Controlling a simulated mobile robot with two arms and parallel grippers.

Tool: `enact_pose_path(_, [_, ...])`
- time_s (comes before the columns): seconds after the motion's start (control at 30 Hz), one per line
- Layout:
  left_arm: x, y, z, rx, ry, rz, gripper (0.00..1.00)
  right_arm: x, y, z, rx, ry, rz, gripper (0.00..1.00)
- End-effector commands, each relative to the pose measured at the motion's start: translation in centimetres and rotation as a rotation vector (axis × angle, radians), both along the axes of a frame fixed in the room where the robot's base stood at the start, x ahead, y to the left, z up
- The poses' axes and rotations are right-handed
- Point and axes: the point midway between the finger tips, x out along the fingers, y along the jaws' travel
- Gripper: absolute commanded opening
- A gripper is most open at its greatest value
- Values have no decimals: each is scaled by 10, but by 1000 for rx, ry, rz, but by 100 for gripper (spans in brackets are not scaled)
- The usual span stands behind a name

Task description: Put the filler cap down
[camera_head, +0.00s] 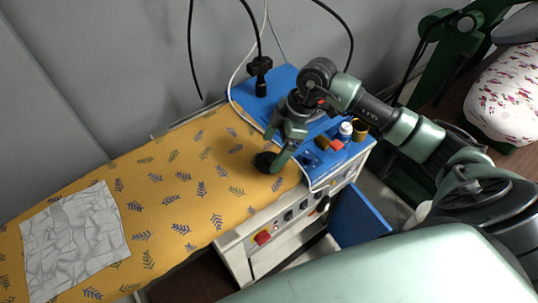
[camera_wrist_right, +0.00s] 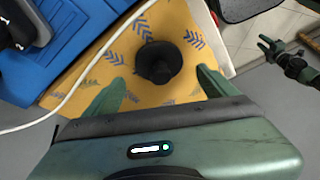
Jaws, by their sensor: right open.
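The filler cap (camera_head: 264,161) is black and round. It rests on the yellow leaf-patterned board cover, near the blue top. In the right wrist view the cap (camera_wrist_right: 158,62) shows a raised knob and stands between and just beyond the fingertips. My right gripper (camera_head: 276,154) is open at the cap. In its wrist view the fingers of the gripper (camera_wrist_right: 160,76) are spread wide, with gaps on both sides of the cap. A small green gripper, which looks like my left one (camera_wrist_right: 270,45), shows at the right edge of that view; its jaws are too small to judge.
The yellow board (camera_head: 160,205) has free room left of the cap, up to a crumpled grey cloth (camera_head: 75,240). A white cable (camera_wrist_right: 75,92) runs nearby.

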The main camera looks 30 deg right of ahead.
Motion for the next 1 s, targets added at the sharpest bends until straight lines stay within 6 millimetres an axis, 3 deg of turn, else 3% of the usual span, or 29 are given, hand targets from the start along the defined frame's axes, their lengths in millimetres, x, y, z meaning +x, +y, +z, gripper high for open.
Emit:
enact_pose_path(0.2, [0, -1, -11, -1, 0, 0, 36, -4, -19, 43, -3, -5, -2, 87])
enact_pose_path(0.4, [0, -1, -15, -1, -1, 0, 36, -8, -28, 70, -2, -3, 0, 87])
enact_pose_path(1.0, [0, -1, -15, -1, -1, 0, 36, -10, -30, 77, 0, 0, 0, 87])
